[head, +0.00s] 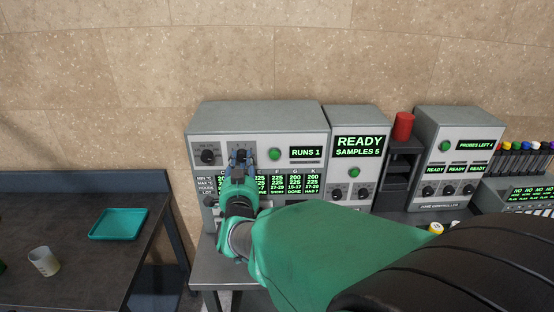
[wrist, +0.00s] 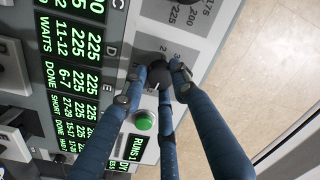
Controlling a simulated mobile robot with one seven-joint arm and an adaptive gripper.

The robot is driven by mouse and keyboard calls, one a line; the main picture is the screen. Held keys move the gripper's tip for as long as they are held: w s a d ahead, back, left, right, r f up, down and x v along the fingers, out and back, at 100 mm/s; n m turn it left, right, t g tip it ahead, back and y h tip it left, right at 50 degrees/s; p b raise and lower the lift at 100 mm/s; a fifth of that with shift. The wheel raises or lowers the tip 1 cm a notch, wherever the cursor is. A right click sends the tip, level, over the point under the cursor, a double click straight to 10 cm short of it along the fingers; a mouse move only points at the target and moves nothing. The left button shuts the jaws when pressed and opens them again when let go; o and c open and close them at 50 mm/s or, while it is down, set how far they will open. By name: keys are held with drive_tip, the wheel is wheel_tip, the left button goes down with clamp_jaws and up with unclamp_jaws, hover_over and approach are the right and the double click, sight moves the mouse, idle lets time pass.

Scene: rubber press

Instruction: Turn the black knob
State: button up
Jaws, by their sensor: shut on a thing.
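A black knob (wrist: 158,72) sits on the front panel of the grey machine (head: 257,115) at the left of the row. My gripper (head: 241,158) reaches this panel, and its blue fingers are closed around the knob. In the wrist view my gripper (wrist: 160,80) has fingers on several sides of the knob, touching it. The fingers hide part of the knob and its scale, so its pointer setting cannot be read. Another black knob (head: 208,157) is on the same panel, just left of my gripper.
A green button (head: 274,154) and a "RUNS 1" display (head: 306,152) lie right of my gripper. A "READY" machine (head: 357,145) stands beside, with a red cylinder (head: 403,126) further right. A teal tray (head: 118,223) and a beaker (head: 44,261) are on the left table.

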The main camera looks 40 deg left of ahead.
drive_tip(key=shift+f+m, duration=0.15)
drive_tip(key=shift+m, duration=0.15)
drive_tip(key=o, duration=1.1)
drive_tip(key=shift+o, duration=0.2)
drive_tip(key=v, duration=1.2)
